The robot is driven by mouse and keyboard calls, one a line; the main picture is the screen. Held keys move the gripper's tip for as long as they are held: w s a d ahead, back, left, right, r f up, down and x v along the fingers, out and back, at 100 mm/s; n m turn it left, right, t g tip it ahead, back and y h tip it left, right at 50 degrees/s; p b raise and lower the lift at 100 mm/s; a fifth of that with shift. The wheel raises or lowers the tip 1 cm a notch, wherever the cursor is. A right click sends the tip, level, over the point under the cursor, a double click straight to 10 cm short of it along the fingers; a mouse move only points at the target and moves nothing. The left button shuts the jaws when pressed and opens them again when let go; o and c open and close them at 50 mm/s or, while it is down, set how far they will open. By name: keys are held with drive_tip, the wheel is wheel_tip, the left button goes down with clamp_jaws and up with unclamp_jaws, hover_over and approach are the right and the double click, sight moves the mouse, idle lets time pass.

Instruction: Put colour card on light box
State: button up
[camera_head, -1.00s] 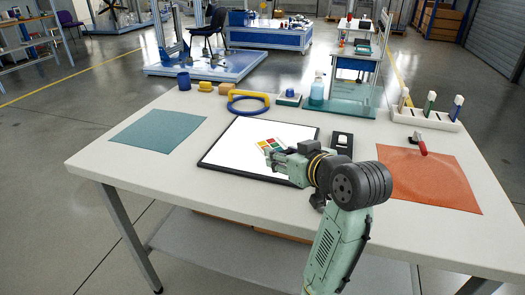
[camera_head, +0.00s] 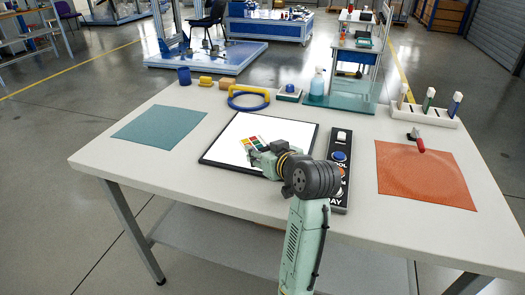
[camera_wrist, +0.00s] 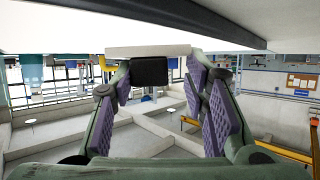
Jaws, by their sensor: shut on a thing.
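The colour card (camera_head: 252,142), white with several coloured patches, is over the white panel of the light box (camera_head: 226,141), which has a thin black frame. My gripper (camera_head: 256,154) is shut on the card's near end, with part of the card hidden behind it. In the wrist view, my gripper's purple pads (camera_wrist: 166,90) flank a pale edge with a dark block below it. The bright white panel of the light box fills the top of that view. I cannot tell whether the card touches the panel or hangs just above it.
A dark button strip (camera_head: 341,180) lies right of the light box. A teal mat (camera_head: 160,128) is left, an orange mat (camera_head: 425,176) right with a red-handled tool (camera_head: 416,141).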

drive_tip(key=shift+f, duration=0.2)
drive_tip(key=o, duration=1.2)
drive_tip(key=shift+r, duration=0.1)
drive_tip(key=shift+c, duration=0.2)
drive_tip(key=shift+r, duration=0.2)
drive_tip(key=b+v, duration=0.1)
drive_tip(key=v, duration=1.1)
